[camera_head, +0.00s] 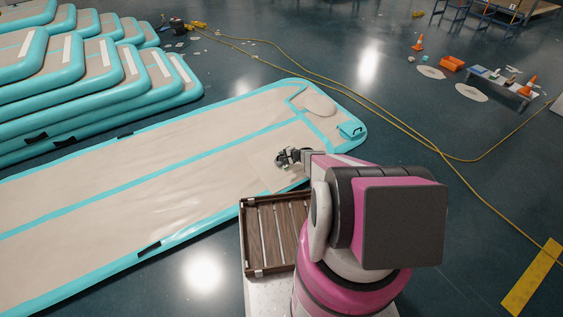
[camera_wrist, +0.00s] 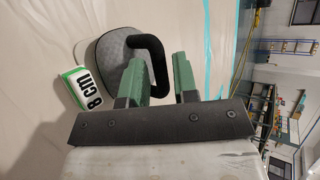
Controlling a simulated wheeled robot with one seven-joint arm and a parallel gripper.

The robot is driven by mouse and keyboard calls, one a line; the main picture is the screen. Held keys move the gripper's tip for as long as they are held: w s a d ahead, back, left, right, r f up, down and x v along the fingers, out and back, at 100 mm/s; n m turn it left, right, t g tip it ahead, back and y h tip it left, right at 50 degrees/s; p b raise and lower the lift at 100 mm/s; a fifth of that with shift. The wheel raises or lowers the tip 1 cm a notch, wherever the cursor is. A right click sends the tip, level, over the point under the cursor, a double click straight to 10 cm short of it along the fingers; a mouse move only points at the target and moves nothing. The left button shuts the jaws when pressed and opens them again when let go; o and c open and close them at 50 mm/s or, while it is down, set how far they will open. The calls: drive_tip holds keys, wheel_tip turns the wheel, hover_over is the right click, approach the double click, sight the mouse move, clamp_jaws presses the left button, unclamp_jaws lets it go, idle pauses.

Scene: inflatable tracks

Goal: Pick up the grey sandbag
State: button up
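The grey sandbag (camera_wrist: 118,60) lies on the beige inflatable track in the wrist view, with a black handle (camera_wrist: 150,42) looping over it. My gripper (camera_wrist: 162,62) has its two green fingers apart. The left finger hides part of the bag. In the head view my gripper (camera_head: 289,157) is low over the right part of the track (camera_head: 130,180), and the bag cannot be clearly told from the dark gripper there.
A white and green "8 cm" marker (camera_wrist: 82,88) lies left of the bag. A wooden slatted crate (camera_head: 247,235) sits by my arm's base. Stacked inflatable tracks (camera_head: 95,80) stand at the left. Yellow hoses (camera_head: 400,120) cross the floor at right, near an orange box (camera_head: 452,64).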

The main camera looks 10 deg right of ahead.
drive_tip(key=shift+c, duration=0.2)
clamp_jaws()
idle(1.2)
